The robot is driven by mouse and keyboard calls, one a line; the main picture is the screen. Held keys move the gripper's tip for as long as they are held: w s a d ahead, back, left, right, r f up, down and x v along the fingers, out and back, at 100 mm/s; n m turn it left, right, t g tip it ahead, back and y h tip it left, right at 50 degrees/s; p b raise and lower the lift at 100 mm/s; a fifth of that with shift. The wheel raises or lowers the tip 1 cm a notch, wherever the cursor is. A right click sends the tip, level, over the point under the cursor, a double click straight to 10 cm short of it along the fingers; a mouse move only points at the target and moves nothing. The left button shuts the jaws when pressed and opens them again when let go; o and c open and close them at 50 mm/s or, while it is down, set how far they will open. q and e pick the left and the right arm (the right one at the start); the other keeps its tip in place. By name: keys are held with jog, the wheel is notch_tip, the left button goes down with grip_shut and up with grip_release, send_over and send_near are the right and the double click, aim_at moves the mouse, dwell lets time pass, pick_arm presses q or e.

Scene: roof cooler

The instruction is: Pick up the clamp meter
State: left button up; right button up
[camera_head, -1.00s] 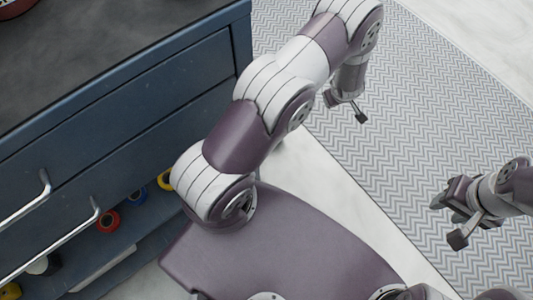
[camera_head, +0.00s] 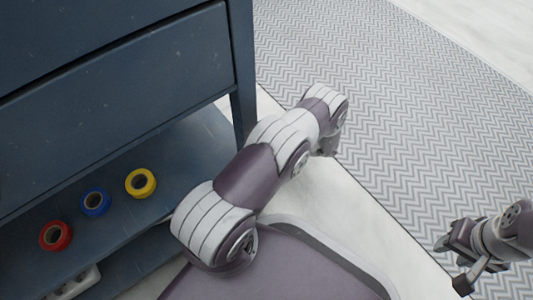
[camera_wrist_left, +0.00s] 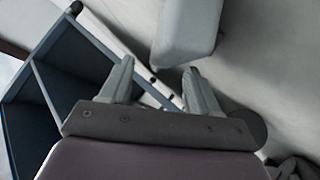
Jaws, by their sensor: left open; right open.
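No clamp meter can be made out in either current view. My left gripper shows in the left wrist view (camera_wrist_left: 158,78) with its two fingers apart and nothing between them. In the head view my left arm reaches away from me beside the blue cabinet, and its gripper is hidden behind the arm's own links. My right gripper (camera_head: 446,242) is at the right edge of the head view, open and empty above the patterned rug.
A blue cabinet (camera_head: 120,75) fills the left. Its lower shelf (camera_head: 180,140) holds red tape (camera_head: 66,238), blue tape (camera_head: 106,205) and yellow tape (camera_head: 151,186). A white power strip (camera_head: 75,285) lies lower. The zigzag rug (camera_head: 400,110) is clear.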

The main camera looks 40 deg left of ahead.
pick_arm(q)
jog(key=x, duration=0.1)
jog(key=b+x, duration=0.1)
jog(key=x, duration=0.1)
jog(key=shift+w+d+f, duration=0.1)
jog(key=shift+f, duration=0.2)
jog(key=shift+r, duration=0.15)
grip_shut()
